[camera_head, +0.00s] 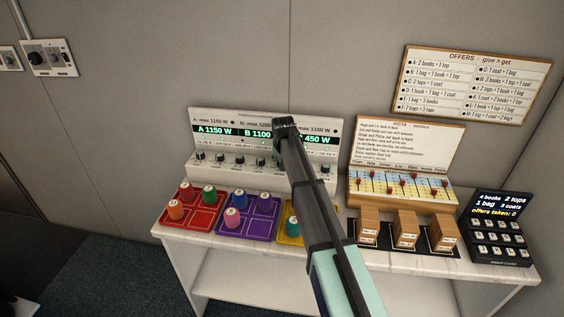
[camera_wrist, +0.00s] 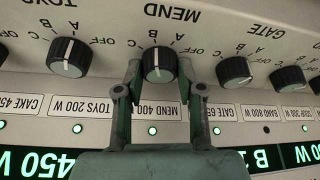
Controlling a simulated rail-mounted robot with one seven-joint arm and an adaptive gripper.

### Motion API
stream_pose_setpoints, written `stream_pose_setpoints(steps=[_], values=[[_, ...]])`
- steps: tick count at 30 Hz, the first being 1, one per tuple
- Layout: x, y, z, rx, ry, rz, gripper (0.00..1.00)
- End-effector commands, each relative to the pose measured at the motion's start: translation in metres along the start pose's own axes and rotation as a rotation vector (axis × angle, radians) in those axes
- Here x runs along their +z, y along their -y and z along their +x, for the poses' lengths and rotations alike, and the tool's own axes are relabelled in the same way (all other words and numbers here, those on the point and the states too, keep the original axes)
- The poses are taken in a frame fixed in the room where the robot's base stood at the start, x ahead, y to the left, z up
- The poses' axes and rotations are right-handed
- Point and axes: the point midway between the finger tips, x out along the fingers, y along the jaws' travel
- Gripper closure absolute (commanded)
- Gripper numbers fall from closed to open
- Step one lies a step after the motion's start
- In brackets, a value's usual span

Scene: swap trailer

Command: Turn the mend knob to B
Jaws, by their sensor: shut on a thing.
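The mend knob (camera_wrist: 158,66) is a dark round knob with a white pointer line, under the upside-down word MEND in the wrist view. My gripper (camera_wrist: 158,74) has one finger on each side of it and is shut on it. In the head view my gripper (camera_head: 285,125) is at the control panel (camera_head: 208,120), and my arm hides part of the knob row.
The toys knob (camera_wrist: 68,57) and gate knob (camera_wrist: 234,72) flank the mend knob. Below the panel, in the head view, are a red tray (camera_head: 187,219) and a purple tray (camera_head: 262,232) with coloured pegs. Wooden blocks (camera_head: 405,229) and a keypad (camera_head: 500,228) stand to the right.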

Motion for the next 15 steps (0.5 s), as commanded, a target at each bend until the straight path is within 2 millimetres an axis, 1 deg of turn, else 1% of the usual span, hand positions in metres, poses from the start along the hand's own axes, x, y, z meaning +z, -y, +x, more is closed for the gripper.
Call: stream_pose_setpoints(steps=[8, 9, 10, 11, 15], values=[[0.0014, -0.0003, 0.0007, 0.000, 0.004, 0.000, 0.97], [0.0014, -0.0003, 0.0008, 0.000, 0.004, 0.000, 0.52], [0.0014, -0.0003, 0.0008, 0.000, 0.004, -0.001, 0.41], [0.0013, -0.0003, 0.0007, 0.000, 0.004, -0.001, 0.37], [0.0008, -0.0002, 0.0004, 0.000, 0.003, -0.001, 0.37]])
